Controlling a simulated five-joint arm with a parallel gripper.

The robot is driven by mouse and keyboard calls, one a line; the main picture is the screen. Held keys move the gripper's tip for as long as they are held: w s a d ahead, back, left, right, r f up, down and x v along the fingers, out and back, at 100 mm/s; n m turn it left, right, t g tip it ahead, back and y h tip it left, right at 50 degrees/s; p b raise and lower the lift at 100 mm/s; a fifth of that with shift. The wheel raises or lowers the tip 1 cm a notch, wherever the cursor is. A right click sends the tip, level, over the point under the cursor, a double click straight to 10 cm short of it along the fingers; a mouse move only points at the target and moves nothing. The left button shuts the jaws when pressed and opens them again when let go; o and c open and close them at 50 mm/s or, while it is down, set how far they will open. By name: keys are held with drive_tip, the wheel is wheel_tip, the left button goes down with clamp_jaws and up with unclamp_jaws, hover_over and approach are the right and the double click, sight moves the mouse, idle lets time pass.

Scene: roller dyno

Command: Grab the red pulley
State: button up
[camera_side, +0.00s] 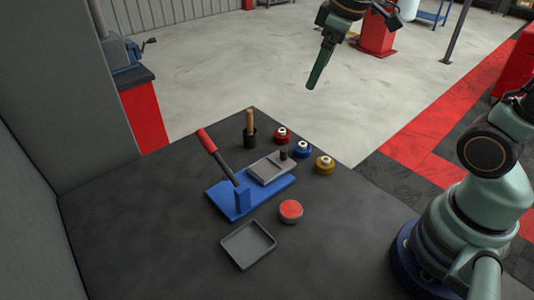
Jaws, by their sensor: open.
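The red pulley (282,135) is a small red disc with a pale hub, lying on the dark bench top at the far side. It stands at the left of a short row with a blue pulley (302,149) and a yellow pulley (324,165). My gripper (320,66) is high above the bench, up and to the right of the red pulley and well apart from it. It is open, with one long green finger pointing down; the other finger is hard to make out. Nothing shows in it.
A blue press (226,204) with a red-handled lever stands left of the pulleys. A black cup (250,138) holding wooden-handled things is beside the red pulley. A red-topped round tin (291,211) and an empty grey tray (236,254) lie nearer. The bench's left side is clear.

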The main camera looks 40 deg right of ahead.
drive_tip(key=w+d+f+n+g, duration=0.2)
drive_tip(key=w+f+n, duration=0.25)
drive_tip(key=w, duration=0.35)
drive_tip(key=n+g, duration=0.2)
drive_tip(key=n, duration=0.4)
hover_over(282, 130)
wheel_tip(282, 130, down, 8)
drive_tip(key=f, duration=0.1)
drive_tip(key=shift+m, duration=0.25)
wheel_tip(282, 130, down, 11)
drive_tip(key=shift+f, duration=0.1)
clamp_jaws()
